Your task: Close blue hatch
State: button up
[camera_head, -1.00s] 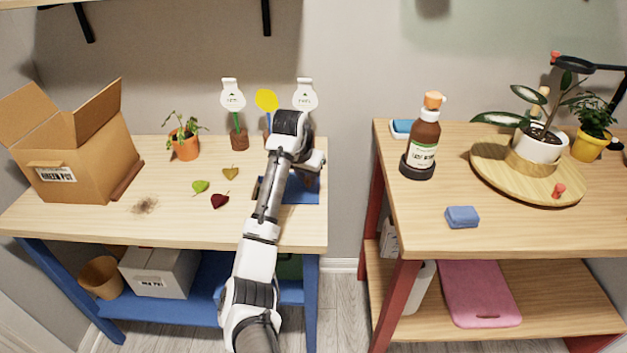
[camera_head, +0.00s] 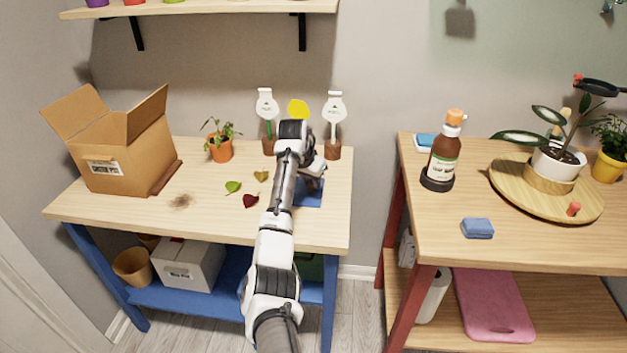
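The blue hatch (camera_head: 309,197) shows as a flat blue panel at the right end of the left table's top. My arm covers its left part, so I cannot tell whether it is fully flush with the tabletop. My gripper (camera_head: 308,180) is beside and over the panel, mostly hidden behind my own wrist. Its fingers are too small and covered to tell whether they are open or shut, or touching the panel.
Plant markers (camera_head: 333,125) stand behind my wrist. An open cardboard box (camera_head: 130,155), a small potted plant (camera_head: 221,148) and loose leaves (camera_head: 250,201) are to the left. A gap separates this table from the right table (camera_head: 440,215), which holds a brown bottle (camera_head: 444,155).

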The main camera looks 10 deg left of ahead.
jog(key=o, duration=0.5)
jog(key=shift+a+r, duration=0.1)
jog(key=shift+a, duration=0.3)
jog(key=shift+c, duration=0.2)
jog(key=shift+d, duration=0.1)
jog(key=b+v, duration=0.2)
jog(key=v, duration=1.1)
jog(key=shift+s+r, duration=0.3)
